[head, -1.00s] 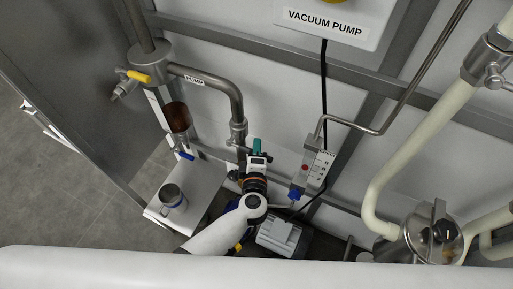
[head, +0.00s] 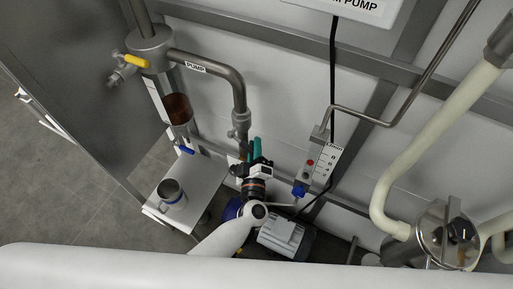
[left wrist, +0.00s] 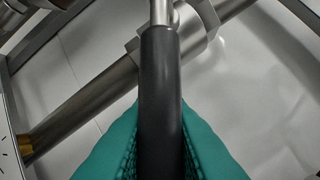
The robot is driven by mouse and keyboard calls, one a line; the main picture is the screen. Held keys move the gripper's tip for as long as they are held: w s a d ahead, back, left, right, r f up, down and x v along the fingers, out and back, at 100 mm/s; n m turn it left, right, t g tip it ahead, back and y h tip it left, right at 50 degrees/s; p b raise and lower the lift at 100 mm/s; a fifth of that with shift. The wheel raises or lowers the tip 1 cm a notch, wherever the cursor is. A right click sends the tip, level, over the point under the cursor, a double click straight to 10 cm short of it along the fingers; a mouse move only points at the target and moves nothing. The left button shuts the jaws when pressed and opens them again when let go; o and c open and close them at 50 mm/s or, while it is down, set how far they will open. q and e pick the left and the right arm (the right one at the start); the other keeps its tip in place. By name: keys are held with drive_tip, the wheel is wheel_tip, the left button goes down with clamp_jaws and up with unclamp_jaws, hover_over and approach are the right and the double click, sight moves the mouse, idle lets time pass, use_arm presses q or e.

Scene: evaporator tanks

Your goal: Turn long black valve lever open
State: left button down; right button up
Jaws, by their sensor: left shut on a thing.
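The long black valve lever (left wrist: 160,100) runs up the middle of the left wrist view. Its metal stem meets a steel pipe fitting (left wrist: 185,35) at the top. The teal fingers of my left gripper (left wrist: 160,150) press on both sides of the lever's sleeve, shut on it. In the head view my left gripper (head: 253,149) is beside the lower end of the steel pump pipe (head: 240,95). The lever itself is hard to make out there, hidden by the gripper and wrist. My right gripper is not in view.
A yellow-handled valve (head: 136,61) and a blue-handled valve (head: 186,150) sit to the left. A metal cup (head: 171,192) stands on a white shelf (head: 205,185). A flowmeter (head: 318,164) and a grey motor (head: 285,232) are close on the right.

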use_arm(q)
drive_tip(key=shift+a+f, duration=0.1)
drive_tip(key=shift+f, duration=0.15)
drive_tip(key=c, duration=1.3)
unclamp_jaws()
drive_tip(key=shift+r, duration=0.1)
drive_tip(key=shift+c, duration=0.2)
drive_tip(key=shift+s, duration=0.1)
drive_tip(key=s+b, duration=0.2)
drive_tip(key=s, duration=1)
drive_tip(key=shift+d+f, duration=0.25)
drive_tip(key=shift+f, duration=0.2)
drive_tip(key=shift+w, duration=0.1)
drive_tip(key=shift+c, duration=0.6)
